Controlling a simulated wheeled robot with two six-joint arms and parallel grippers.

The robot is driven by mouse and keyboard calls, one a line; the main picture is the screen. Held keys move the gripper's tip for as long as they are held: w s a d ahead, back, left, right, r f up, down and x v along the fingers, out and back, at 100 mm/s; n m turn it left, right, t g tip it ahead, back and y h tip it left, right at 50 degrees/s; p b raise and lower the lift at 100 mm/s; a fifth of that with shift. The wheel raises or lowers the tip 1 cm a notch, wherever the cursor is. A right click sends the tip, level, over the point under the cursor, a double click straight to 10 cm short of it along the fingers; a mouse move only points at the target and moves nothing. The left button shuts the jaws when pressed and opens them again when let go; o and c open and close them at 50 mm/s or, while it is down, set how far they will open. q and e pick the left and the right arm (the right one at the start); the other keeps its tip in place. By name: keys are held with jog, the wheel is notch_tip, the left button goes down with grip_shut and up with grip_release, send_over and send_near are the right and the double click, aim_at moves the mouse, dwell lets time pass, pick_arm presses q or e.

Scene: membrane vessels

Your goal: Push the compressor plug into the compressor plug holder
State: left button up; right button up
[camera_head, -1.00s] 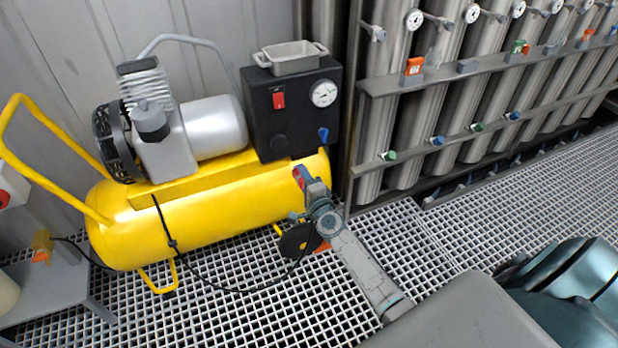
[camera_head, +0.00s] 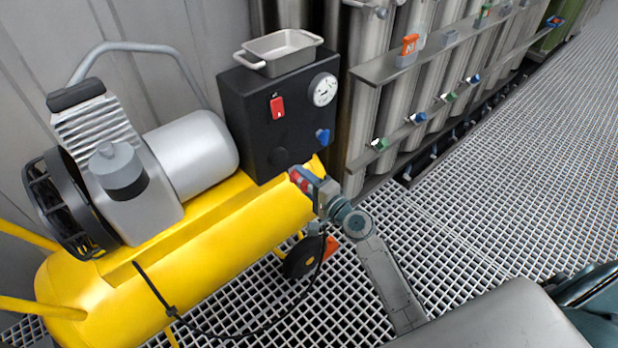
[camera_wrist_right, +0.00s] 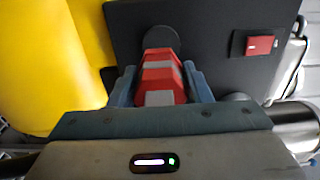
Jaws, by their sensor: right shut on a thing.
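The compressor plug is red with grey parts and shows in the head view (camera_head: 298,178) and the right wrist view (camera_wrist_right: 162,70). My right gripper (camera_head: 308,186) is shut on it, with a finger on each side in the wrist view (camera_wrist_right: 162,86). The plug's tip points at the black control box (camera_head: 240,125). A dark round socket on the box face, which looks like the plug holder (camera_head: 279,156), lies just beyond the tip; it also shows in the wrist view (camera_wrist_right: 160,40). The tip overlaps its lower edge there; contact cannot be told. My left gripper is out of view.
The yellow compressor tank (camera_head: 200,255) lies below the box. The box carries a red switch (camera_head: 277,106), a gauge (camera_head: 322,90), a blue knob (camera_head: 322,136) and a grey tray (camera_head: 280,52) on top. A black cable (camera_head: 155,290) hangs in front.

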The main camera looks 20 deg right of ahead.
aim_at(280, 159)
jog(key=shift+x, duration=2.75)
jog(key=shift+r, duration=0.1)
jog(key=shift+w+a, duration=0.15)
jog(key=shift+w, duration=0.4)
jog(key=o, duration=1.4)
jog(key=shift+c, duration=0.2)
